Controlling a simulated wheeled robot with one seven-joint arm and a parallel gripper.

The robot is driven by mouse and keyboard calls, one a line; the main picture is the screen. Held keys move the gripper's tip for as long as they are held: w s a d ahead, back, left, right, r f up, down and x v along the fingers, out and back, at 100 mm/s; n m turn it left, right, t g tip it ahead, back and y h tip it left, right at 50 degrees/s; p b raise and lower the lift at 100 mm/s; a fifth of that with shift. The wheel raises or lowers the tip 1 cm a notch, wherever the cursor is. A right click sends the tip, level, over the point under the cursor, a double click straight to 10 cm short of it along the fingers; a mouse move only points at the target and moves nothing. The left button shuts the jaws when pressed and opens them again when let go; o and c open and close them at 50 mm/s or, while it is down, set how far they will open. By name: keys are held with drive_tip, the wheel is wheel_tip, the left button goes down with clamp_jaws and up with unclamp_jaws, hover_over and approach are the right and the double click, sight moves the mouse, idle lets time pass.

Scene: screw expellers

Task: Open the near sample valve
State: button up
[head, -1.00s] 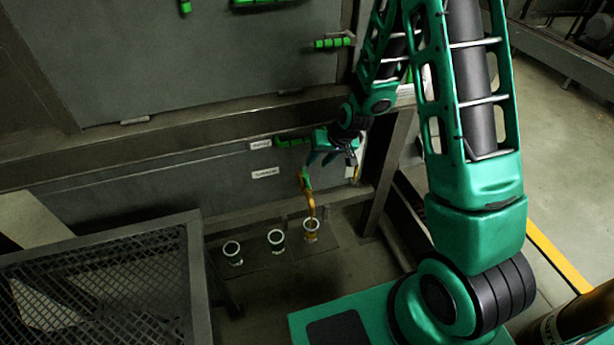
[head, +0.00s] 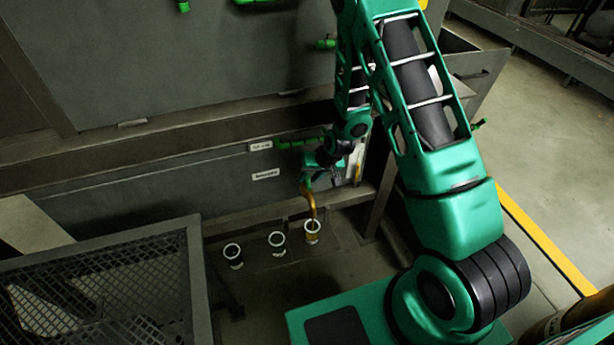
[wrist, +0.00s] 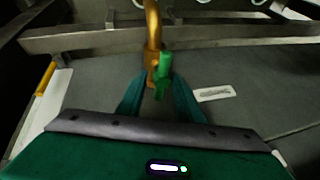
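The sample valve has a curved brass spout (head: 313,205) that hangs over the rightmost cup in the head view. Its small green handle (wrist: 162,75) shows in the wrist view, in front of the brass pipe. My gripper (wrist: 158,86) is open, with one teal finger on each side of the handle. No contact between fingers and handle can be made out. In the head view my gripper (head: 318,178) is at the top of the spout and mostly hides the handle.
Three cups stand below the machine: left (head: 233,256), middle (head: 277,243) and right (head: 312,231). A mesh-topped metal frame (head: 195,270) stands at the lower left. White labels (head: 265,175) and a green pipe handle (head: 300,142) are on the panel nearby.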

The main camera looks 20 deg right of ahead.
drive_tip(key=shift+w+f, duration=0.15)
drive_tip(key=shift+f, duration=0.05)
drive_tip(key=shift+a, duration=0.1)
clamp_jaws()
drive_tip(key=shift+n+y, duration=0.3)
drive_tip(key=shift+n, duration=0.3)
unclamp_jaws()
